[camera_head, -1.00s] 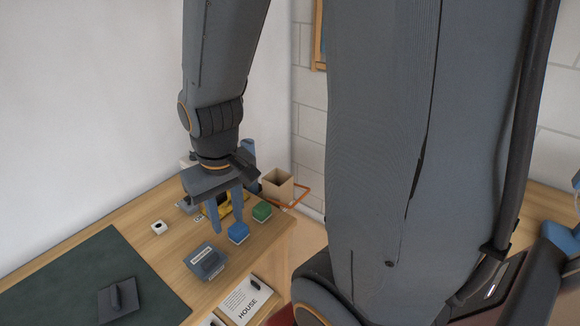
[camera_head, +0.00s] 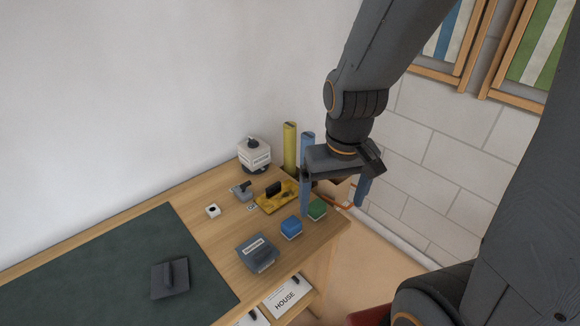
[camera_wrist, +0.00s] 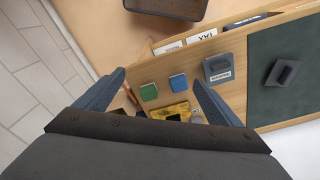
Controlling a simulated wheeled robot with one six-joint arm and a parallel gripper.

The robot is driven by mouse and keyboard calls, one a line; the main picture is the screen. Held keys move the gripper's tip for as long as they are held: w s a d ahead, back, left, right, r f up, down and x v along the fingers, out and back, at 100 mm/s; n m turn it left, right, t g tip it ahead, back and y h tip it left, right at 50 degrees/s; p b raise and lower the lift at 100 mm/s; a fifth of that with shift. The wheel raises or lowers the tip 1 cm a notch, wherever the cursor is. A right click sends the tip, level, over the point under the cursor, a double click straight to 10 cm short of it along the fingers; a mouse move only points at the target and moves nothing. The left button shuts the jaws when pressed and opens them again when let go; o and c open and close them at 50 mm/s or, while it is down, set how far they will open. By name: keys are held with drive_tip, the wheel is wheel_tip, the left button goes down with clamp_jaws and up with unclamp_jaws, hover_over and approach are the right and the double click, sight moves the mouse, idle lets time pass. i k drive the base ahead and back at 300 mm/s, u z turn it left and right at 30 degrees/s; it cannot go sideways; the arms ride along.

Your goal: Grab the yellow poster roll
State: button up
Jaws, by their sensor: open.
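The yellow poster roll (camera_head: 290,147) stands upright at the back right of the desk in the head view. A blue roll (camera_head: 307,143) stands just right of it, partly hidden behind my gripper. My gripper (camera_head: 334,194) is open, its two blue fingers pointing down with nothing between them. It appears right of the yellow roll and in front of the brown holder (camera_head: 343,183), which it mostly covers. In the wrist view my gripper (camera_wrist: 158,80) is also open. The yellow roll cannot be made out there.
A dark mat (camera_head: 110,265) covers the left. Walls close off the back and right.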

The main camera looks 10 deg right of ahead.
sight(289, 128)
drive_tip(key=z, duration=1.75)
drive_tip(key=k, duration=0.9)
drive_tip(key=u, duration=0.75)
drive_tip(key=i, duration=1)
